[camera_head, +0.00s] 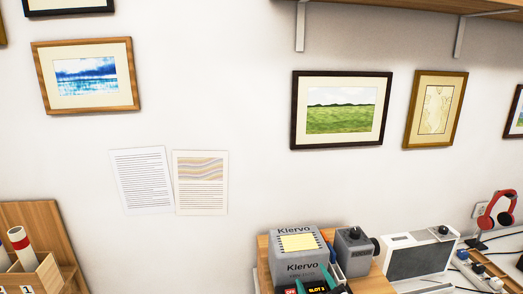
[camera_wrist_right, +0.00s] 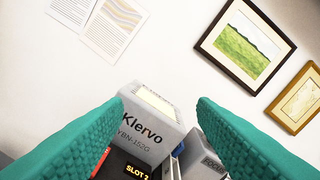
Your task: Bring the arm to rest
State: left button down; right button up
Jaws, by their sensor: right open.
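My right gripper (camera_head: 313,274) shows at the bottom of the head view, in front of a grey Klervo box (camera_head: 283,262). Its two teal fingers fill both sides of the right wrist view (camera_wrist_right: 160,108). They are spread wide apart, with nothing held between them. The box (camera_wrist_right: 152,137) shows through the gap, beyond the fingers. How far the fingertips are from the box I cannot tell. Most of my right arm is out of view. My left gripper is in neither view.
A green landscape print (camera_head: 340,110) and a gold-framed print (camera_head: 436,110) hang on the wall, with a blue print (camera_head: 87,76) at left. Two paper sheets (camera_head: 142,180) are between. A small grey device (camera_head: 354,250), a white-grey unit (camera_head: 420,258) and red headphones (camera_head: 497,207) stand at right.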

jog(key=s+d+f+m+g, duration=0.1)
jog(key=f, duration=0.1)
jog(key=s+d+f+m+g+h, duration=0.1)
jog(key=s, duration=0.1)
jog(key=s+d+f+m+h, duration=0.1)
jog(key=f, duration=0.1)
jog(key=shift+s+d+f+g, duration=0.2)
jog(key=shift+s+f+g, duration=0.1)
jog(key=shift+g, duration=0.1)
jog(key=s+d+f+m+g, duration=0.15)
jog(key=s+f+g, duration=0.25)
jog(key=s, duration=0.4)
jog(key=s+d+f+m+g, duration=0.15)
jog(key=s+f+g, duration=0.25)
jog(key=s, duration=0.5)
jog(key=s+d+f+m+g, duration=0.1)
jog(key=s+d+f+g, duration=0.25)
jog(key=s, duration=0.45)
notch_tip(320, 180, down, 33)
jog(key=s+a+g+b, duration=0.1)
jog(key=s+b, duration=0.1)
jog(key=b, duration=0.4)
jog(key=s+d+f+g+h+b, duration=0.1)
jog(key=s+f+b, duration=0.3)
jog(key=s+f, duration=1.1)
notch_tip(320, 180, down, 4)
jog(key=shift+d+f, duration=0.1)
jog(key=shift+d, duration=0.8)
jog(key=shift+s, duration=0.25)
jog(key=shift+c, duration=0.3)
